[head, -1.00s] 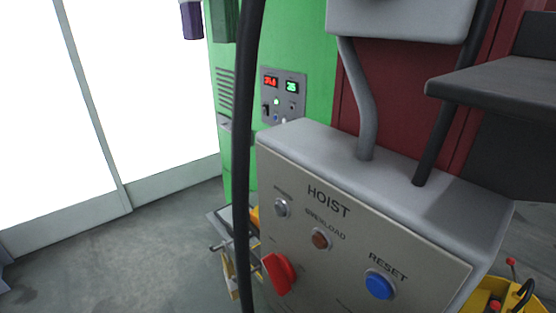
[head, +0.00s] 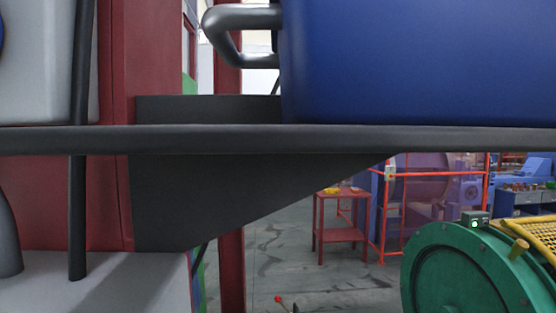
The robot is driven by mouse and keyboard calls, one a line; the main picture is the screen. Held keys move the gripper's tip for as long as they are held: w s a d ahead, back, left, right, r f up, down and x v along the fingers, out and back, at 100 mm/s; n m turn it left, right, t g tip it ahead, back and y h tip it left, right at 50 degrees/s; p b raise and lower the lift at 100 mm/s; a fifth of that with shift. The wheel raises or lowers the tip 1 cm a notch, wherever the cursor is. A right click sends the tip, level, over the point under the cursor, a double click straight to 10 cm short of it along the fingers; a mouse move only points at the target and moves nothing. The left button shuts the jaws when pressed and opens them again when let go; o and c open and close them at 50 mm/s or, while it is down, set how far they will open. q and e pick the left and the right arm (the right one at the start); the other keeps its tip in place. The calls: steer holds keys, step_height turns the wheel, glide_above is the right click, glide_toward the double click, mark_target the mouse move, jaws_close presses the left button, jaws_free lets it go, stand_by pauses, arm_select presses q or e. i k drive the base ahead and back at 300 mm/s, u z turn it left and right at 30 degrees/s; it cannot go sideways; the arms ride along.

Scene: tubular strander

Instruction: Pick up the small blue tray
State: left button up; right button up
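A large blue container (head: 420,62) with a grey tubular handle (head: 238,18) on its left side fills the upper right of the head view. It sits on a dark shelf (head: 330,139) seen edge-on, very close to the camera. Its top is cut off by the frame, so I cannot tell whether it is the small blue tray. Neither of my grippers shows in the head view.
A dark bracket (head: 215,195) holds the shelf to a red column (head: 152,60). A grey box (head: 95,285) with dark cables is at lower left. Beyond are a red table (head: 340,228), red fencing (head: 382,205) and a green round machine (head: 465,270). Grey floor (head: 290,240) lies between.

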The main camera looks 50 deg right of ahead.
mark_target(459, 64)
steer(key=u, duration=1.05)
steer(key=k, duration=1.55)
steer(key=z, duration=0.9)
steer(key=i, duration=0.5)
steer(key=z, duration=0.05)
